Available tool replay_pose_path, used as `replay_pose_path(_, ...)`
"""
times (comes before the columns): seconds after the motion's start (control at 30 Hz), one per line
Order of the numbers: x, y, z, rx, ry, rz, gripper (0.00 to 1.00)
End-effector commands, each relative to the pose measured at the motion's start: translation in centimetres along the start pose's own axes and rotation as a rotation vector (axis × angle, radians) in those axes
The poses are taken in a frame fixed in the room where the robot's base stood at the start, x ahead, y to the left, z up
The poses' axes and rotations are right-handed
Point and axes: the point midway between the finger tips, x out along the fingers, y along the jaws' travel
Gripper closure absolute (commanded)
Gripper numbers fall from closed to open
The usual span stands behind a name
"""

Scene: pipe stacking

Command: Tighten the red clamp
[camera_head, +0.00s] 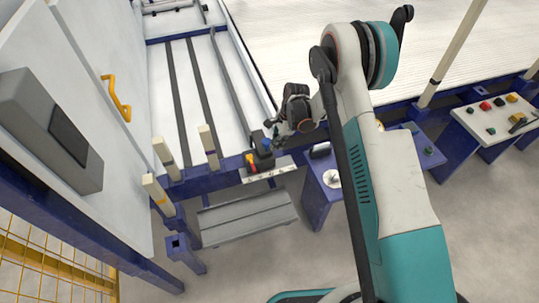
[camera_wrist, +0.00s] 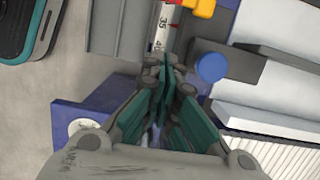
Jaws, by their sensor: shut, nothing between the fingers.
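A small clamp with red and yellow-orange parts (camera_head: 251,163) sits on the white-and-blue frame near the middle of the head view. In the wrist view its yellow part (camera_wrist: 204,7) and a bit of red (camera_wrist: 184,3) show at the top edge, cut off by the frame. My gripper (camera_head: 279,130) is close above and to the right of the clamp in the head view. In the wrist view its teal fingers (camera_wrist: 170,65) are shut with nothing between them, apart from the clamp. The clamp's lower part is hidden.
A blue round knob (camera_wrist: 211,67) is just right of my fingertips, and a marked ruler strip (camera_wrist: 165,22) lies above them. A grey step (camera_head: 248,217) stands below the frame. A control panel (camera_head: 498,115) with buttons is at the right.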

Motion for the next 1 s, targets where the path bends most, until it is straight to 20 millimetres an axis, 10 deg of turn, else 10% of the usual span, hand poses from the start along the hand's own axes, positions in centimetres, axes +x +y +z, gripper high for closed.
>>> replay_pose_path(0.63, 10.5, -0.1, -0.1, -0.003, 0.001, -0.001, 1.00)
replay_pose_path(1.0, 10.7, 0.0, 3.9, -0.002, 0.001, -0.001, 1.00)
